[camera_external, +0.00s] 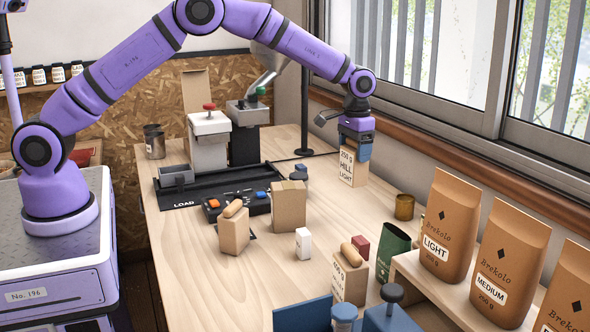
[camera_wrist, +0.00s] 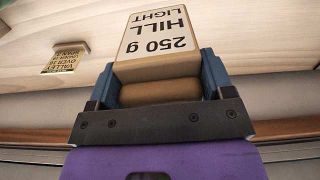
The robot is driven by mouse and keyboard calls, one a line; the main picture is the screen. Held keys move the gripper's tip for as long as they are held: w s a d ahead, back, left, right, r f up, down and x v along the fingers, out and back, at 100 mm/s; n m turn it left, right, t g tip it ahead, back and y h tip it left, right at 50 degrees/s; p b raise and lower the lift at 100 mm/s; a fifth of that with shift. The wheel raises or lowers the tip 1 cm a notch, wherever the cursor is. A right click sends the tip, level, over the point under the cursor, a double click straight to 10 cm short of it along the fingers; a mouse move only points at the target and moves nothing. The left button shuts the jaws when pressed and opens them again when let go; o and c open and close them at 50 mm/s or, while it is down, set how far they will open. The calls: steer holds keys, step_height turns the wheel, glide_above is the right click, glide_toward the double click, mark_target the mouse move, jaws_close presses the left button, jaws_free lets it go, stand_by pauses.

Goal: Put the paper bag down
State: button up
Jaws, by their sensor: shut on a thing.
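My gripper (camera_external: 356,146) points down near the back right of the wooden table, close to the window sill. It is shut on a brown paper bag (camera_external: 345,170) with a white label reading "250 g HILL LIGHT". The bag hangs upright; whether its bottom touches the table I cannot tell. In the wrist view the bag (camera_wrist: 160,68) sits between the blue fingers (camera_wrist: 163,78), its rolled top against the gripper's palm.
The table (camera_external: 275,270) is clear around the bag. A small amber jar (camera_external: 404,207) stands to its front right, a black stand (camera_external: 304,130) to its left. Several paper bags, one cardboard-coloured (camera_external: 289,206), stand nearer the front. A printed card (camera_wrist: 65,59) shows in the wrist view.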

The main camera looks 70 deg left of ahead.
step_height(320, 180, up, 5)
steer(key=shift+s+d+f, duration=0.1)
steer(key=shift+f, duration=0.1)
steer(key=s+d+r, duration=0.1)
steer(key=s+d, duration=0.5)
steer(key=s, duration=0.8)
steer(key=s+d, duration=0.6)
steer(key=s, duration=0.7)
steer(key=s+a+f, duration=0.2)
steer(key=s, duration=1.9)
step_height(320, 180, down, 9)
steer(key=shift+m, duration=0.4)
steer(key=shift+w+d+f, duration=0.85)
steer(key=shift+w+d, duration=0.45)
steer(key=shift+w, duration=1.05)
steer(key=shift+w+d+f, duration=0.9)
steer(key=shift+w+d, duration=0.35)
steer(key=shift+w, duration=1.15)
steer(key=shift+w+d+f, duration=0.85)
steer(key=shift+w+d, duration=0.45)
steer(key=shift+w, duration=1.05)
steer(key=shift+f, duration=0.15)
